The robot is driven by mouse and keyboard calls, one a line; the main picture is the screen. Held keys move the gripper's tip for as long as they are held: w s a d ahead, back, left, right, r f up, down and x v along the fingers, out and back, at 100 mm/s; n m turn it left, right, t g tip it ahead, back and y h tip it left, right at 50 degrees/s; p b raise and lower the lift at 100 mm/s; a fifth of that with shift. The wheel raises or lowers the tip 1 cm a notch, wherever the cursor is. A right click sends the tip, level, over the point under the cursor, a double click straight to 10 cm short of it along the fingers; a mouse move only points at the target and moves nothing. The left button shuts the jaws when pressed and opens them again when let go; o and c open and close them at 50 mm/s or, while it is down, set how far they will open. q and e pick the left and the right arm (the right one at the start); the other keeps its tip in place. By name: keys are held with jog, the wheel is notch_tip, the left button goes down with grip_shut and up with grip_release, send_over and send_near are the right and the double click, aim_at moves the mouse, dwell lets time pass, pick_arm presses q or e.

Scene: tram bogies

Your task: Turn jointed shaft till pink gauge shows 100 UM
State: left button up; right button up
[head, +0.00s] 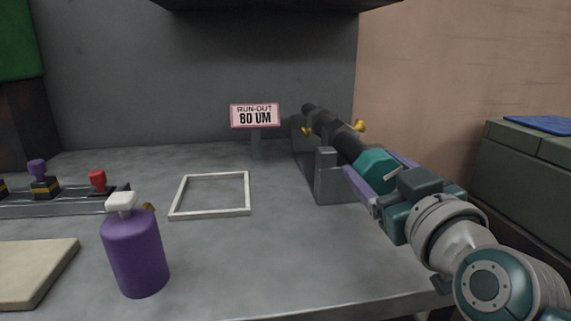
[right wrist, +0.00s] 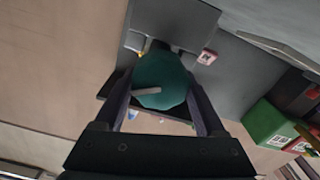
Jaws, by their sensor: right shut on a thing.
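The pink-framed gauge (head: 255,116) at the back of the bench is headed RUN-OUT and appears to read 80 UM; its first digit is slightly unclear. It also shows small in the right wrist view (right wrist: 207,57). The dark jointed shaft (head: 336,134) lies along a grey stand (head: 328,178), with a teal faceted knob (head: 374,167) at its near end. The knob, bearing a pale stripe, also shows in the right wrist view (right wrist: 160,78). My right gripper (head: 378,172) is shut on the knob, one finger on each side. My left gripper is out of view.
A purple bottle (head: 134,250) with a white cap stands at the front left. A white square frame (head: 210,214) lies mid-bench. A rail (head: 60,205) with purple and red knobs and a beige board (head: 30,268) are at left. Green-grey boxes (head: 530,160) stand right.

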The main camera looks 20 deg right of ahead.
jog(key=shift+m, duration=0.3)
jog(key=shift+r+m+p, duration=0.1)
jog(key=shift+m+p, duration=0.4)
jog(key=shift+p, duration=0.1)
jog(key=m+p, duration=0.1)
jog(key=m, duration=0.2)
jog(key=shift+d, duration=0.15)
jog(key=m+p, duration=0.1)
jog(key=m, duration=0.3)
jog(key=shift+d+m+p, duration=0.1)
jog(key=shift+m+p, duration=0.25)
jog(key=shift+m, duration=1.15)
jog(key=shift+s, duration=0.1)
jog(key=o, duration=1.3)
